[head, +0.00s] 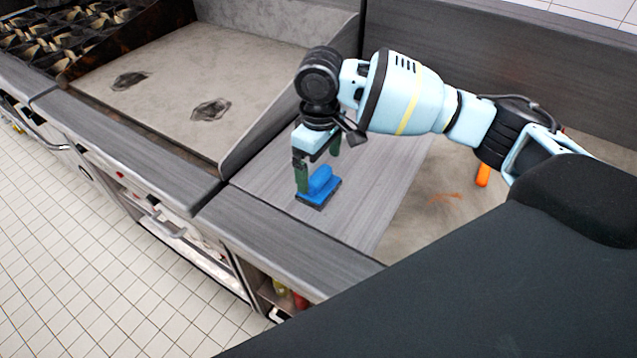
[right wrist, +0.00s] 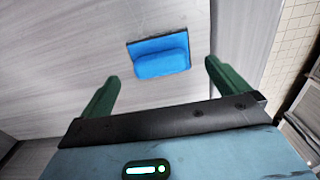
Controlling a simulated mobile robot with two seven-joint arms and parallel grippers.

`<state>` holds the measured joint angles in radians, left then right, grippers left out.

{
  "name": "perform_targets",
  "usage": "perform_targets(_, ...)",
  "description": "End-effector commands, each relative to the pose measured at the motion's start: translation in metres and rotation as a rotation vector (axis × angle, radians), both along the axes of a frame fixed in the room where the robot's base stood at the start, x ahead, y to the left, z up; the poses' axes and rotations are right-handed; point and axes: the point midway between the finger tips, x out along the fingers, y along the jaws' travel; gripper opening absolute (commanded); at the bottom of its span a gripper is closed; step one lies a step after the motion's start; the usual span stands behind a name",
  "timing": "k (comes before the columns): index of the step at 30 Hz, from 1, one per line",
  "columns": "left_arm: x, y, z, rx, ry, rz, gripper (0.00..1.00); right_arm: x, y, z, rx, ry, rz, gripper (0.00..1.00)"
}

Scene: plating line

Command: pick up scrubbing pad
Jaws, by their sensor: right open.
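The scrubbing pad (head: 320,188) is a blue block with a raised blue grip and a dark underside. It lies on the grey counter section beside the griddle. In the right wrist view the pad (right wrist: 160,56) lies ahead of the fingertips, between their lines. My right gripper (head: 318,168) is open, with green fingers pointing down at the pad; in the right wrist view the gripper (right wrist: 160,75) has nothing between its fingers. In the head view one finger overlaps the pad's near left side; I cannot tell whether it touches. My left gripper is out of view.
A griddle (head: 180,85) with two dark burnt patches lies left of the pad, behind a raised grey divider (head: 262,128). A stove with burners (head: 60,35) is at far left. An orange object (head: 483,174) lies under my right arm. The counter around the pad is clear.

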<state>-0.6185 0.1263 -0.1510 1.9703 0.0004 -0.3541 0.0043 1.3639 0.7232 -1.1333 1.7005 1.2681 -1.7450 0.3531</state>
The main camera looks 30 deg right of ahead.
Motion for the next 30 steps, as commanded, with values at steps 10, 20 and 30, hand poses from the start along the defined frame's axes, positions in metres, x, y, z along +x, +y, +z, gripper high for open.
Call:
perform_targets(10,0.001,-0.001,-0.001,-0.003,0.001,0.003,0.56,-0.001,0.0,-0.023,-0.002,0.001,0.0,1.0)
perform_targets(20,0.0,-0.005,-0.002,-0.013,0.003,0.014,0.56,-0.001,0.001,-0.057,-0.002,-0.001,0.0,1.0)
perform_targets(30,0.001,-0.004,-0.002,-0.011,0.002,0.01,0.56,-0.001,0.001,-0.057,-0.001,-0.003,0.0,0.86)
